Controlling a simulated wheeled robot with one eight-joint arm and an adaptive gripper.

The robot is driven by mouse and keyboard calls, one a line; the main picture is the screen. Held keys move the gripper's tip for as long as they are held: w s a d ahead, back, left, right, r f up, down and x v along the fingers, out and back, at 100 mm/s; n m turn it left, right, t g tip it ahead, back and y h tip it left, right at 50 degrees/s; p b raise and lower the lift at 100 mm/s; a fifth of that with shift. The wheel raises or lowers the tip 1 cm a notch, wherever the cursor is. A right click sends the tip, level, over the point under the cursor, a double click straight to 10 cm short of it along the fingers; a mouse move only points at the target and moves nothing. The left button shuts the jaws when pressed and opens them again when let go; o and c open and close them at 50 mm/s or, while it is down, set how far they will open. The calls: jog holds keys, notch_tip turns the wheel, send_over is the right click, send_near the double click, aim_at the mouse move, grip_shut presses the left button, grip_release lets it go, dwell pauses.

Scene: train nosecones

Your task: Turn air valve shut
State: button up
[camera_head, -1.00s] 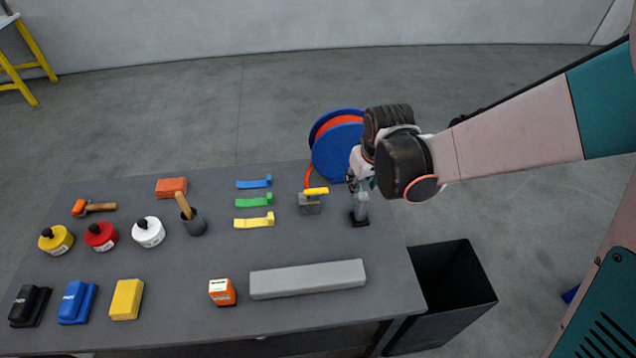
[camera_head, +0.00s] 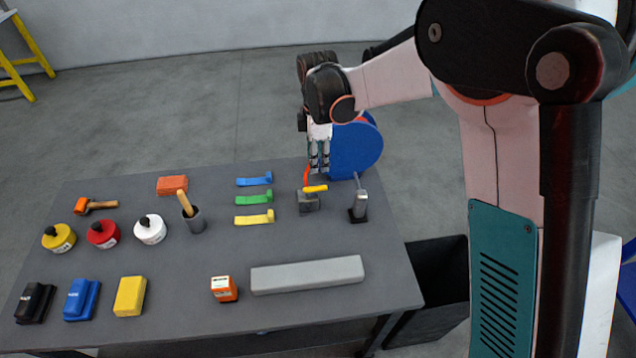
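The air valve (camera_head: 309,202) is a small grey block with a yellow lever handle (camera_head: 316,189) on top, standing at the right part of the table. An orange hose (camera_head: 306,174) runs from it toward the blue hose reel (camera_head: 355,150) behind. My gripper (camera_head: 319,170) points down just behind and above the yellow handle, close to the hose. Its two fingers look slightly apart with nothing between them. Whether a finger touches the hose cannot be told. The hose reel is partly hidden by my arm.
A grey upright tool (camera_head: 359,206) stands right of the valve. Blue, green and yellow clips (camera_head: 254,218) lie to its left. A long grey bar (camera_head: 307,275) lies in front. A dark bin (camera_head: 432,290) stands beside the table (camera_head: 190,275). The table between valve and bar is clear.

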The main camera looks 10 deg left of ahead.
aim_at(318, 187)
notch_tip(318, 187, down, 10)
jog(key=shift+f+b, duration=0.15)
jog(key=shift+b, duration=0.55)
grip_shut()
